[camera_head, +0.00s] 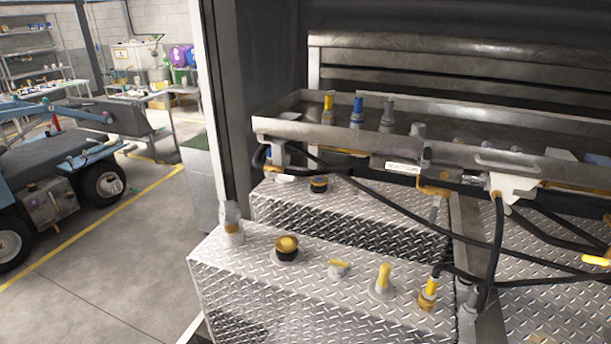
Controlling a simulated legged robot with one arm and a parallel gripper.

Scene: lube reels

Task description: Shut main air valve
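I cannot tell for sure which part is the main air valve. A short yellow handle (595,260) shows at the right edge of the picture, beside black hoses, and its far end is cut off by the frame. A small yellow lever-like fitting (339,267) sits on top of the front diamond-plate tank (320,307). A yellow-topped upright fitting (384,277) stands to its right. No label naming the valve can be read. My gripper is not in view.
A metal tray rack (350,137) with yellow, blue and grey fittings runs above the tanks. Black hoses (497,245) hang across the right side. A blue wheeled vehicle (60,175) stands at left. Open concrete floor (125,265) lies between it and the tanks.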

